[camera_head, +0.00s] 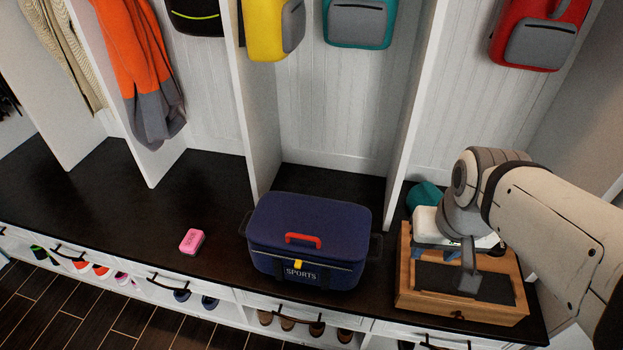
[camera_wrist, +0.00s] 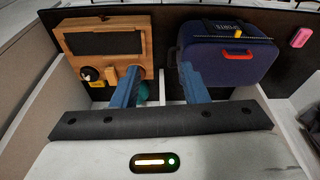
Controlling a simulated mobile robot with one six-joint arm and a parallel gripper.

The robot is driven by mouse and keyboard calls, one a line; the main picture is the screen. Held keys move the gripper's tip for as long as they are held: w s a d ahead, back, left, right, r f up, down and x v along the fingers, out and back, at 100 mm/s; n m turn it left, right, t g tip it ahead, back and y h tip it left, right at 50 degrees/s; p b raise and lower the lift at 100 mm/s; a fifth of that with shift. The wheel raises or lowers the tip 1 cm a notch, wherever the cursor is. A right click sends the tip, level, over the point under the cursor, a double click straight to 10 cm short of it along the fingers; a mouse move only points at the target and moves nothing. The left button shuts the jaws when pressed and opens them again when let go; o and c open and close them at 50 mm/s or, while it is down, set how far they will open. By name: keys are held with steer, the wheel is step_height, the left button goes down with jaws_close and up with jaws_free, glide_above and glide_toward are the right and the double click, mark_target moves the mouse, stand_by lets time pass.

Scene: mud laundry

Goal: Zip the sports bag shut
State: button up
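The navy sports bag (camera_head: 312,225) stands upright on the dark bench in the head view, with its lid lying flat on top. It has a red handle (camera_head: 303,239), a yellow zip pull (camera_head: 298,264) near the middle of its front edge and a "SPORTS" label. The bag (camera_wrist: 222,65) and yellow pull (camera_wrist: 238,34) also show in the wrist view. I cannot tell how far the zip seam is parted. My gripper (camera_head: 435,256) is right of the bag, above a wooden box. Its blue fingers (camera_wrist: 160,72) are apart, with nothing between them.
The wooden box (camera_head: 460,308) with a dark panel stands on the bench right of the bag; a teal object (camera_head: 424,195) is behind it. A pink box (camera_head: 192,241) lies to the left. White dividers rise behind the bag.

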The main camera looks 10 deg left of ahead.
steer(key=w+a+f+n+t+y+b, duration=0.1)
steer(key=w+a+f+t+y+b, duration=0.2)
steer(key=w+a+f+b, duration=0.5)
steer(key=m+t+b, duration=0.1)
steer(key=t+b, duration=0.7)
steer(key=b, duration=1.2)
glide_above(297, 268)
steer(key=s, duration=0.2)
step_height(297, 268, down, 20)
steer(key=s+f+m+t+h+b, duration=0.1)
steer(key=s+f+t+h+b, duration=0.35)
steer(key=f+b, duration=0.4)
steer(key=w+b, duration=0.2)
steer(key=w, duration=0.1)
steer(key=w+r+b, duration=0.1)
steer(key=w, duration=0.2)
steer(key=shift+r+b, duration=0.15)
steer(key=shift+b, duration=0.25)
jaws_close()
